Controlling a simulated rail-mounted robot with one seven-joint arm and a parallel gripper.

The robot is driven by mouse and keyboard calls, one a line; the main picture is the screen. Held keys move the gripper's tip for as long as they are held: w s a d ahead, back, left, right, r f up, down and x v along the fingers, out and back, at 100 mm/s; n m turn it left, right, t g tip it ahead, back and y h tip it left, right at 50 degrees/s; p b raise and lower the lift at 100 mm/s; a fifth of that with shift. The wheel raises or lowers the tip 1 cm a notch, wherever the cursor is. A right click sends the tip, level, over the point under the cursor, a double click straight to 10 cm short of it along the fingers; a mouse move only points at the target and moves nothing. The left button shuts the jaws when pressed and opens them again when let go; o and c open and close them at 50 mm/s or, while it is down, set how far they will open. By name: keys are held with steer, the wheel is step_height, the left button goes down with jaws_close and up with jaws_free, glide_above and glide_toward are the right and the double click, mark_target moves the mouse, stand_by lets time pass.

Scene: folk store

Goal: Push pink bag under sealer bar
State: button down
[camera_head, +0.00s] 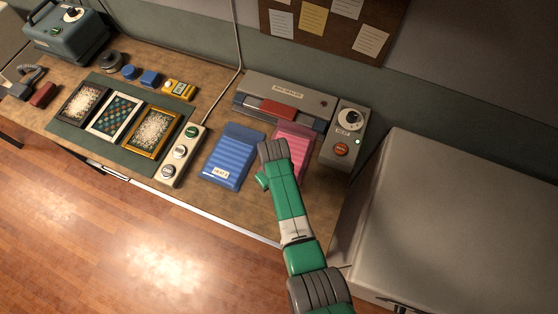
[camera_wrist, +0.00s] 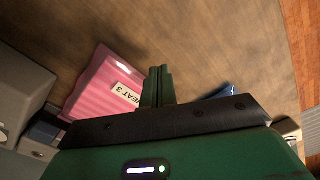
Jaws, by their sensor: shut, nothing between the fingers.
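The pink striped bag (camera_head: 293,136) lies on the bench in front of the heat sealer (camera_head: 290,91). Its far end meets the sealer's front edge; I cannot tell whether any of it is under the red bar (camera_head: 277,112). My arm hides part of the bag in the head view. In the wrist view the pink bag (camera_wrist: 96,87) shows a "HEAT 3" label, left of my gripper (camera_wrist: 158,72). My gripper is shut and empty, close beside the label end; contact is unclear. Its fingertips are hidden in the head view.
A blue striped bag (camera_head: 233,155) lies left of the pink one. A control box (camera_head: 346,132) with a dial and red button stands right of the sealer. A button strip (camera_head: 183,157) and framed pieces lie left. A large grey case (camera_head: 450,215) fills the right.

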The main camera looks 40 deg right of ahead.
step_height(320, 180, up, 5)
steer(key=p, duration=0.4)
steer(key=shift+r, duration=0.15)
